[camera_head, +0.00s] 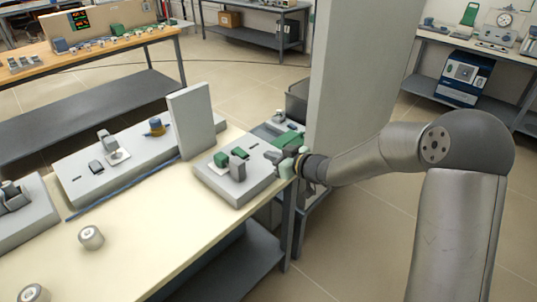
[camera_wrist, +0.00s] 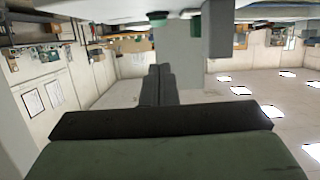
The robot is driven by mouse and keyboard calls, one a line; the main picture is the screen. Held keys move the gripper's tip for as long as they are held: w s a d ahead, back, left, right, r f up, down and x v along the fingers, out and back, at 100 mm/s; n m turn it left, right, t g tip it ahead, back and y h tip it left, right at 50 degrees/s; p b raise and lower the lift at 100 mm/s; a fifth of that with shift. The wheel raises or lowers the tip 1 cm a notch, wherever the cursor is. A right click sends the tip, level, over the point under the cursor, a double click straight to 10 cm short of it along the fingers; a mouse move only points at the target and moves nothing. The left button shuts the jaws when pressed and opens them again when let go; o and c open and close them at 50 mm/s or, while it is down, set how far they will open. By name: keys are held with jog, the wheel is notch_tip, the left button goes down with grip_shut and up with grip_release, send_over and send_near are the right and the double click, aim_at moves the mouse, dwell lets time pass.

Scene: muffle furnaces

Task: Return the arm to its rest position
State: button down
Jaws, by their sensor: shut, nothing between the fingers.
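My arm reaches in from the right of the head view, bent at the elbow. My gripper (camera_head: 272,155) is at the right edge of the cream table (camera_head: 170,235), beside a light grey unit (camera_head: 245,193) with green and dark grey parts on top. In the wrist view the two dark fingers of my gripper (camera_wrist: 159,72) lie side by side, shut, with nothing between them. The wrist picture is upside down, with ceiling lights low at the right. Whether the gripper touches the unit, I cannot tell.
A tall grey pillar (camera_head: 355,90) stands close behind my forearm. An upright grey panel (camera_head: 192,120) and a long grey unit (camera_head: 75,180) are on the table. Two small metal cylinders (camera_head: 91,237) (camera_head: 33,293) stand at the front. Floor shows right of the table.

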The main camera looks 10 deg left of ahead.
dwell(0.4)
jog(key=s+d+r+m+h+p, duration=0.1)
jog(key=s+d+m+h, duration=0.2)
jog(key=d, duration=0.4)
jog(key=s+d+r+m+h, duration=0.1)
jog(key=s+d+r+h, duration=0.1)
jog(key=d+h, duration=0.4)
jog(key=s+d+r+m+h+p, duration=0.1)
jog(key=s+d+m+h, duration=0.15)
jog(key=d, duration=0.55)
jog(key=s+d+m+g, duration=0.2)
jog(key=s+d+g, duration=0.1)
jog(key=s, duration=1)
jog(key=s+d+r+m+g+h+p, duration=0.1)
jog(key=s+d+m+g, duration=0.2)
jog(key=s, duration=1)
jog(key=shift+s+d+r+g, duration=0.25)
jog(key=shift+s+d+g, duration=0.15)
jog(key=shift+d, duration=0.5)
jog(key=shift+w, duration=0.1)
jog(key=shift+m+h, duration=0.25)
jog(key=shift+d+f+b, duration=0.2)
jog(key=shift+f+b, duration=0.8)
jog(key=shift+f, duration=0.2)
jog(key=shift+d+f+b, duration=0.2)
jog(key=shift+f+b, duration=0.75)
jog(key=shift+f, duration=0.25)
